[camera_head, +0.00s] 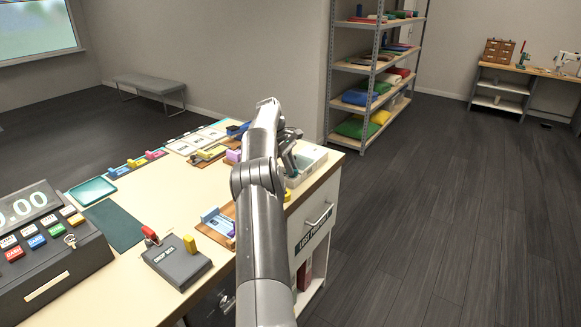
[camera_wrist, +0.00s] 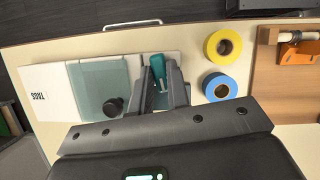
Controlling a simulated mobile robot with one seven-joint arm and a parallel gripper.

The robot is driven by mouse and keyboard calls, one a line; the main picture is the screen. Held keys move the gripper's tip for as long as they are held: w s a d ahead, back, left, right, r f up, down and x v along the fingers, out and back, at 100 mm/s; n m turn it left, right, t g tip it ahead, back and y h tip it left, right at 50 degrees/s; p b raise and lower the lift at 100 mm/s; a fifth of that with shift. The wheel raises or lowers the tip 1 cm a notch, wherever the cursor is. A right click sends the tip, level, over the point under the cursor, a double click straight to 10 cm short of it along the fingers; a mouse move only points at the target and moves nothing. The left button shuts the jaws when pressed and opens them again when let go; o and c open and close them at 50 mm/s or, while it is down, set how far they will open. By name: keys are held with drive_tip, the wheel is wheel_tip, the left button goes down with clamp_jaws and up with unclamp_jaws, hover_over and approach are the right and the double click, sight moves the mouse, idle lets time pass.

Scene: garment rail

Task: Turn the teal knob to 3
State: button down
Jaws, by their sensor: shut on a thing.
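The teal knob (camera_wrist: 157,63) shows in the wrist view as a teal upright piece on a pale, flat unit (camera_wrist: 92,88). My gripper (camera_wrist: 160,82) has its two fingers closed around the teal knob from both sides. The fingers hide part of the knob. No scale numbers or pointer can be read, so I cannot tell its setting. A black round knob (camera_wrist: 113,106) sits on the same unit, left of my fingers. In the head view my arm reaches over the counter, and the teal knob is not clearly visible there.
A yellow tape roll (camera_wrist: 222,46) and a blue one (camera_wrist: 219,87) lie close right of my gripper. A wooden stand (camera_wrist: 265,60) is further right. In the head view a cash register (camera_head: 45,240), a drop box (camera_head: 177,262) and a teal tray (camera_head: 92,190) stand on the counter.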

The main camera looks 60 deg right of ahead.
drive_tip(key=shift+f+m+y, duration=0.1)
drive_tip(key=shift+m+y, duration=0.4)
drive_tip(key=shift+m, duration=1)
drive_tip(key=c, duration=1.4)
unclamp_jaws()
drive_tip(key=shift+n, duration=0.4)
